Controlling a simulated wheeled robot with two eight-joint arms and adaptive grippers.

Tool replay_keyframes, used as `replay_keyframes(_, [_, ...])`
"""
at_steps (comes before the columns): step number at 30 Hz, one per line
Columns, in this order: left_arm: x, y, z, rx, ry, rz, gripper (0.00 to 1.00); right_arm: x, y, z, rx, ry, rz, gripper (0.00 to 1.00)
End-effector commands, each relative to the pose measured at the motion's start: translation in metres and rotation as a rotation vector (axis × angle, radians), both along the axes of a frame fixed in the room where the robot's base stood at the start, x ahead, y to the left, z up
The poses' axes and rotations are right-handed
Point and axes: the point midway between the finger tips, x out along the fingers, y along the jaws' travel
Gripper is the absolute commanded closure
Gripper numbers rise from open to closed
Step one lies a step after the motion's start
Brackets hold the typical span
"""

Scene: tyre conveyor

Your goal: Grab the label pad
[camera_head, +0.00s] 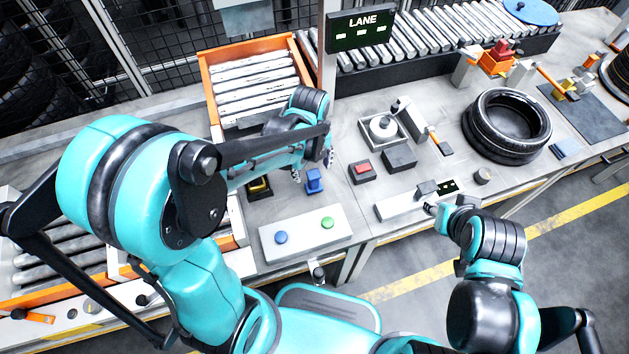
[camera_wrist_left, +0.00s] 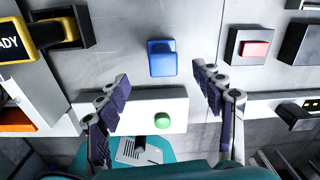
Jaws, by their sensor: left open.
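A small blue block, which seems to be the label pad (camera_head: 313,181), stands on the grey worktop behind the white button panel. In the left wrist view the blue block (camera_wrist_left: 161,58) lies beyond and roughly between the fingertips, with clear space on both sides. My left gripper (camera_head: 312,166) is open and empty, its fingers spread above the block; it also shows open in the left wrist view (camera_wrist_left: 160,74). I see no contact with the block. My right gripper (camera_head: 432,208) is near the front edge by a small display unit; its jaws are too small to read.
A white panel (camera_head: 305,233) with blue and green buttons lies in front of the block. A red-button box (camera_head: 362,172) is to its right, a yellow-and-black device (camera_head: 259,187) to its left. A tyre (camera_head: 507,125) lies further right. Bare worktop surrounds the block.

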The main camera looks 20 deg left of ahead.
Motion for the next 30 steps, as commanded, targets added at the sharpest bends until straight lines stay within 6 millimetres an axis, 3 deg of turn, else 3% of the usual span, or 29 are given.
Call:
replay_keyframes(6, [0.004,-0.003,-0.021,0.006,0.038,-0.166,0.33,0.0,0.0,-0.004,0.0,0.0,0.0,0.6])
replay_keyframes(16, [0.007,-0.003,-0.056,0.006,0.038,-0.169,0.33,0.0,0.0,-0.02,0.0,0.0,0.0,0.6])
replay_keyframes(22, [0.01,-0.003,-0.087,0.007,0.038,-0.169,0.33,0.0,0.0,-0.037,0.0,0.0,0.0,0.6])
replay_keyframes(30, [0.01,-0.003,-0.091,0.007,0.038,-0.168,0.33,0.0,0.0,-0.037,0.0,0.0,0.0,0.6])
